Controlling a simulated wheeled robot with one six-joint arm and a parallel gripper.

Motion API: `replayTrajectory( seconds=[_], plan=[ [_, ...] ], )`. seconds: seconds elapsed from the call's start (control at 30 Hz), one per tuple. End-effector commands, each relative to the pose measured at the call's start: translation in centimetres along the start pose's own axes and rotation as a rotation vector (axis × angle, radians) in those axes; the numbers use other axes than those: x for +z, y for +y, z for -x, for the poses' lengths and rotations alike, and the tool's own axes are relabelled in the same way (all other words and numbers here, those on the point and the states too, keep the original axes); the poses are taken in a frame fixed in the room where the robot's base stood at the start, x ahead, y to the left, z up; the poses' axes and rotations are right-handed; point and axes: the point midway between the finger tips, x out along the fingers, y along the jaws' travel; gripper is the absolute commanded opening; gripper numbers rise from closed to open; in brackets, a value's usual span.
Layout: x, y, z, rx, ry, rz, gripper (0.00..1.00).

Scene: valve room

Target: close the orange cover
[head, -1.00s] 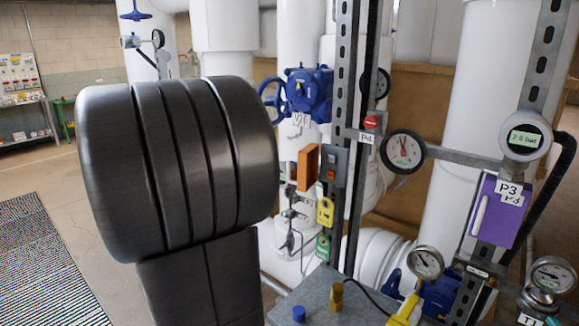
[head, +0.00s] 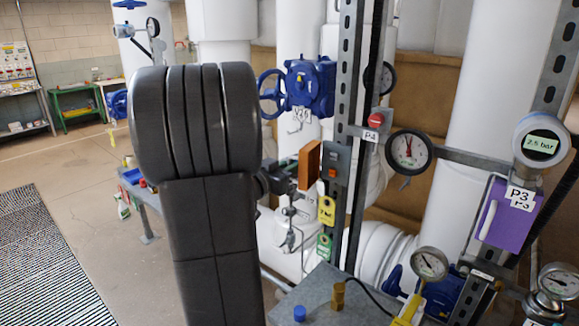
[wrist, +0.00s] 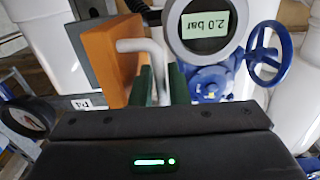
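The orange cover (head: 309,165) stands swung out from a small grey switch box (head: 336,163) on the metal post. In the wrist view the orange cover (wrist: 108,62) is close, left of the fingers, with a white bent handle (wrist: 143,45) on it. My gripper (wrist: 162,82) has two dark green fingers, apart, with part of the white handle showing between them. I cannot see clear contact on both sides. In the head view my gripper (head: 283,180) is mostly hidden behind my arm, just left of the cover.
A red button (head: 376,120) and a round gauge (head: 409,152) are right of the box. Yellow (head: 327,210) and green (head: 324,246) tags hang below it. A blue valve (head: 308,88) is behind. A purple cover (head: 508,214) is at the right. Open floor lies left.

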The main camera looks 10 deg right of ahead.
Motion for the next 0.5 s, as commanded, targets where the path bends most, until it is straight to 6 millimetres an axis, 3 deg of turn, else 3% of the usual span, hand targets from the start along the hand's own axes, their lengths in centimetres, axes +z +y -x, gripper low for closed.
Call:
replayTrajectory(
  seconds=[0.1,0.2,0.5],
  plan=[
    [0.01,0.00,0.02,0.000,0.000,0.000,0.15],
    [0.01,-0.01,0.03,0.000,0.000,0.000,0.00],
    [0.04,0.07,0.07,-0.006,0.000,0.000,0.00]
  ],
)
